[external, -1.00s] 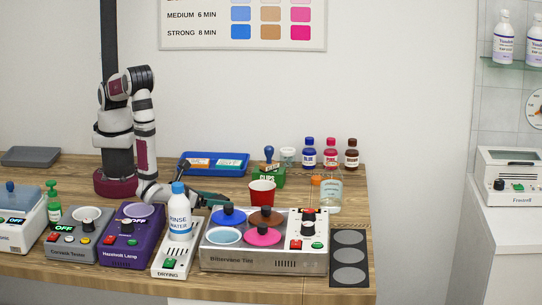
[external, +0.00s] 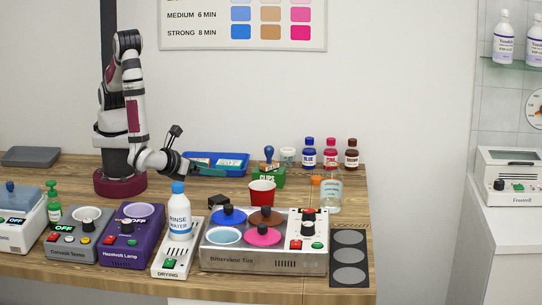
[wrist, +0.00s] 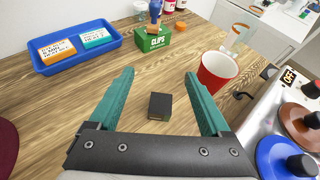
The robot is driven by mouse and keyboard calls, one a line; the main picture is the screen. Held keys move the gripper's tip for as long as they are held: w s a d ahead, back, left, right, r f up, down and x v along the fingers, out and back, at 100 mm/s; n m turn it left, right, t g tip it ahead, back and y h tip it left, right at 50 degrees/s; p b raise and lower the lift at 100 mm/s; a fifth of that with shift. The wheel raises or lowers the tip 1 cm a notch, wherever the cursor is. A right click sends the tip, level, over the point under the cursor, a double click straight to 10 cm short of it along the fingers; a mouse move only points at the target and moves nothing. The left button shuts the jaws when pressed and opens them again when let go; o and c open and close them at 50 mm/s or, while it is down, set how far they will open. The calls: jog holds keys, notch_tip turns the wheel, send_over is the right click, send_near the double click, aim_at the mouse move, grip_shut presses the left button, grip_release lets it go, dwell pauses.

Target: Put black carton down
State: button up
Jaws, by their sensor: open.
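The black carton (wrist: 159,106) stands on the wooden table, seen in the wrist view between and beyond my gripper's open fingers. It touches neither finger. In the external view the black carton (external: 217,201) is just behind the blue-lidded part of the metal tin unit, left of the red cup. My gripper (wrist: 165,100) has teal fingers spread wide with nothing between them. In the external view my gripper (external: 207,170) is above the table, behind and a little left of the carton.
A red cup (wrist: 217,70) stands right of the carton. A green clips box (wrist: 153,40) and a blue tray (wrist: 76,46) with two packets are behind it. The metal unit (external: 222,258) and a rinse water bottle (external: 179,222) are in front. Bare table surrounds the carton.

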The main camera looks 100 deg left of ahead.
jog(key=s+a+r+n+g, duration=0.3)
jog(key=a+r+n+g, duration=0.4)
jog(key=a, duration=0.3)
jog(key=s+a+r+n+g+h, duration=0.1)
jog(key=s+a+r+n+h, duration=0.1)
jog(key=s+n, duration=0.4)
jog(key=s+a+r+n+g+h, duration=0.1)
jog(key=s+a+r+n+h, duration=0.2)
jog(key=s+n+h, duration=0.3)
jog(key=shift+s+a+r+n, duration=0.15)
jog(key=shift+s+a+n, duration=0.25)
jog(key=shift+s+n, duration=0.45)
